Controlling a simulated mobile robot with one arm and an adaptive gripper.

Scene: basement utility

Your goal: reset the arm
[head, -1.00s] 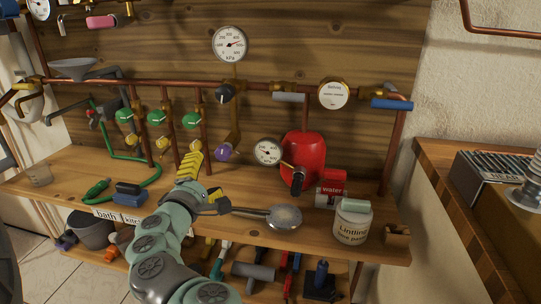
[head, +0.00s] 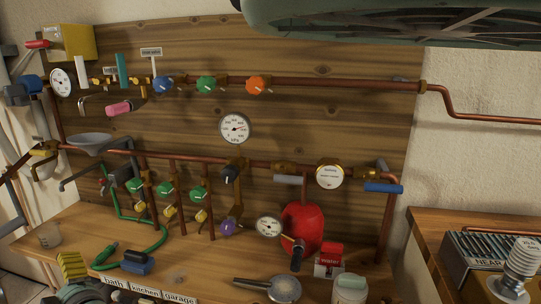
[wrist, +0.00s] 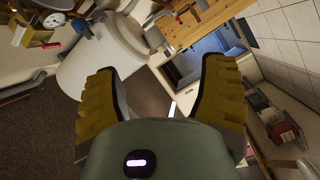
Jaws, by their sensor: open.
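My gripper (head: 72,265) is at the bottom left of the head view, in front of the bench.
Copper pipes with valves and gauges (head: 235,128) cover the board behind. A wooden counter (head: 430,222) stands right.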

